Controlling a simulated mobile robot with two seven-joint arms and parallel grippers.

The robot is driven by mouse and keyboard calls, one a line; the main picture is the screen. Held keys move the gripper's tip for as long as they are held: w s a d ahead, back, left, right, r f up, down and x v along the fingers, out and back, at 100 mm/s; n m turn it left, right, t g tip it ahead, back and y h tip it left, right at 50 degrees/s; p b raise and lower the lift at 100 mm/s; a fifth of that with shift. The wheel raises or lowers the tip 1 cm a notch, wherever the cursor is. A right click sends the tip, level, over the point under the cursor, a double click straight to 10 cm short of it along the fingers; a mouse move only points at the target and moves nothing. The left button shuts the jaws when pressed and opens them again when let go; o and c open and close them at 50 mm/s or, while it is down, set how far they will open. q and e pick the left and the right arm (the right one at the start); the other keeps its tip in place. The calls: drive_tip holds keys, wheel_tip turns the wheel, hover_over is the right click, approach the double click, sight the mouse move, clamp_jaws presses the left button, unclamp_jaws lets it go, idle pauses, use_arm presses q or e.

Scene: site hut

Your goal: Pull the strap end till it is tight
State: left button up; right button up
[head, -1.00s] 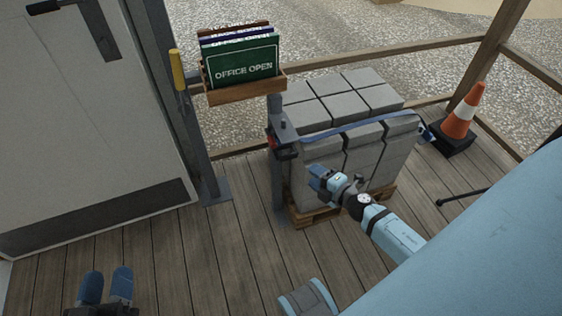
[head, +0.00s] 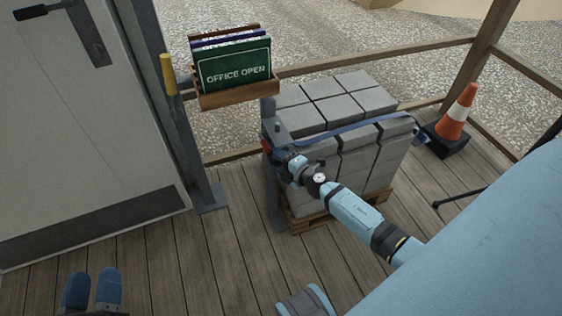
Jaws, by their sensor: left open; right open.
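A blue strap (head: 345,130) runs across the stack of grey blocks (head: 350,104), from the grey post on the left to the right edge. Beside the post is a small red part (head: 266,147), close to the strap's left end. I cannot make out a loose strap end; my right gripper covers part of that spot. My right gripper (head: 284,163) is open at the post, just below the strap's left end. I cannot tell whether it touches anything. My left gripper (head: 92,290) is open and empty at the bottom left, over the floor, far from the strap.
The blocks stand on a wooden pallet (head: 303,220). A wooden box (head: 238,93) with an OFFICE OPEN sign (head: 236,70) sits above the post (head: 272,200). A traffic cone (head: 457,115) stands at right, a door (head: 85,130) at left.

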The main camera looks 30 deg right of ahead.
clamp_jaws()
use_arm(q)
drive_tip(key=shift+w+f, duration=0.1)
drive_tip(key=shift+f, duration=0.1)
use_arm(e)
drive_tip(key=s+a, duration=0.2)
drive_tip(key=s, duration=0.6)
drive_tip(key=shift+s, duration=0.4)
drive_tip(key=shift+f, duration=0.1)
unclamp_jaws()
